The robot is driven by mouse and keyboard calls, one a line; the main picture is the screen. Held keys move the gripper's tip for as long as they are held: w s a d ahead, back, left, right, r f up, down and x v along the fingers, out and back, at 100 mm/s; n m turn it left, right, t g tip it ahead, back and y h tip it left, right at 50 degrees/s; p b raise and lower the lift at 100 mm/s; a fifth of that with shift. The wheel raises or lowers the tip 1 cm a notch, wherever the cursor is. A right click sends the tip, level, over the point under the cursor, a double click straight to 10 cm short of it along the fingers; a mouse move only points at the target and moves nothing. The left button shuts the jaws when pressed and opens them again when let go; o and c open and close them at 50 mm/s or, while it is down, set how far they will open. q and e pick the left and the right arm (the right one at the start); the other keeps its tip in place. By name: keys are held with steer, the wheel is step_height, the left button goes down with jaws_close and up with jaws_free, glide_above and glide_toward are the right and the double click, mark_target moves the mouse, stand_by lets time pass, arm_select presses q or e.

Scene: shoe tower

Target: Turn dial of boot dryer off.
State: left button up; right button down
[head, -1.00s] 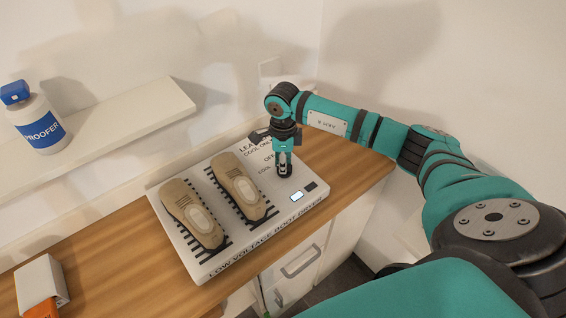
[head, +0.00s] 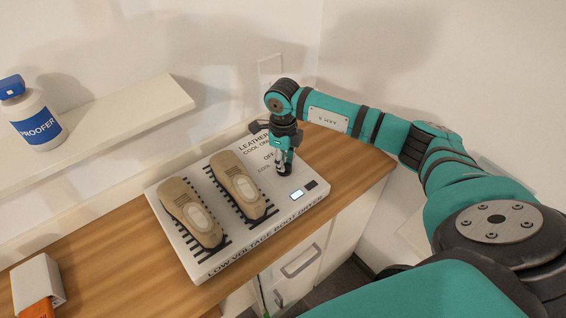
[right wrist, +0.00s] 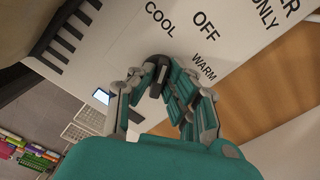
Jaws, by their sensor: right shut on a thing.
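The white boot dryer (head: 222,262) lies on the wooden counter with two tan shoe-shaped pieces (head: 192,212) (head: 238,186) on its dark slats. My right gripper (head: 283,170) points down over the dryer's right part and is shut on the dial. In the right wrist view the dial (right wrist: 152,74) is a small dark and grey knob between my fingertips (right wrist: 158,88). The labels COOL, OFF and WARM are printed around it. The fingers hide part of the dial, so I cannot tell exactly where it points. My left gripper is not in view.
A white bottle with a blue cap (head: 36,118) stands on a white wall shelf (head: 120,122). A white and orange box (head: 38,285) is at the counter's left front. The wooden counter (head: 110,225) is bare between box and dryer. A lit display (head: 297,195) is near the dial.

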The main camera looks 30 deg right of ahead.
steer(key=m, duration=0.5)
steer(key=shift+w+d+r+b, duration=0.1)
steer(key=shift+b, duration=0.2)
steer(key=shift+m, duration=0.3)
steer(key=c, duration=1.4)
jaws_free()
steer(key=shift+o, duration=0.2)
step_height(320, 180, up, 12)
